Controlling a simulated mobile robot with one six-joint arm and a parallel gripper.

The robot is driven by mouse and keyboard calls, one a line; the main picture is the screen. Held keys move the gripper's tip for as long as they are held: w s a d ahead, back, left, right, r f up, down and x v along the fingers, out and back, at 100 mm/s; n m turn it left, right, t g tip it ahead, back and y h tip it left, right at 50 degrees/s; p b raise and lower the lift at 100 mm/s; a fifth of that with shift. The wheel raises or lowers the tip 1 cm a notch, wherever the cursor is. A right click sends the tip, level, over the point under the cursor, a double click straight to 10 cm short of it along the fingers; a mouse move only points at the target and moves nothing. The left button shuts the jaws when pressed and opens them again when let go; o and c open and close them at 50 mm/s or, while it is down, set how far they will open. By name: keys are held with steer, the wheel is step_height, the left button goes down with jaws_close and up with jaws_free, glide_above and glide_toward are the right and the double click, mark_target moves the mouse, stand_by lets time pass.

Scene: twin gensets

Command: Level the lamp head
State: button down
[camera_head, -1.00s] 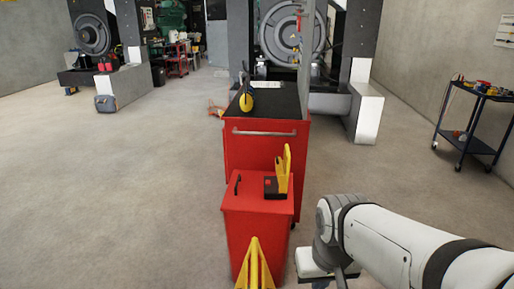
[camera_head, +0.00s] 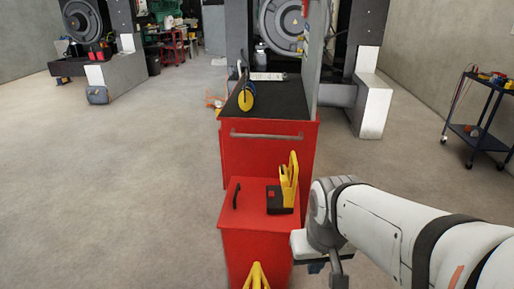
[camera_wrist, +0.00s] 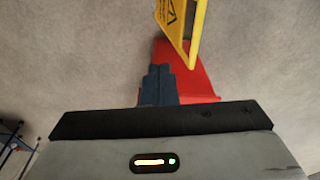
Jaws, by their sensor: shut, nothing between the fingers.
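A small yellow and black device (camera_head: 285,192) stands on the small red cabinet (camera_head: 252,212). Its upright yellow part, which looks like a lamp head, tilts slightly, and its dark base has a red patch. My gripper is at the lower right of the head view, right of the small cabinet and apart from the device. In the wrist view my gripper (camera_wrist: 158,72) shows as dark blue fingers, shut and empty, above the floor with part of the red cabinet behind them.
A black handle (camera_head: 236,196) lies on the cabinet. A larger red cabinet (camera_head: 265,155) stands behind. Floor at left is clear. A dark cart (camera_head: 478,135) stands right.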

steer(key=w+d+f+n+g+h+b, duration=0.1)
steer(key=w+d+f+n+h+b, duration=0.15)
steer(key=w, duration=0.35)
steer(key=w+d+f+n+h+b, duration=0.1)
steer(key=w+f+h+b, duration=0.25)
steer(key=w, duration=0.35)
steer(key=n+t+h+b, duration=0.6)
steer(key=t+h+b, duration=0.3)
steer(key=t+b, duration=0.25)
glide_toward(284, 179)
steer(key=w+a, duration=0.3)
steer(key=a, duration=0.4)
steer(key=s+d+b+x, duration=0.1)
steer(key=b+x, duration=0.2)
steer(key=x, duration=0.9)
steer(key=shift+s+d+r, duration=0.2)
steer(key=shift+d+r, duration=0.1)
steer(key=shift+r, duration=0.1)
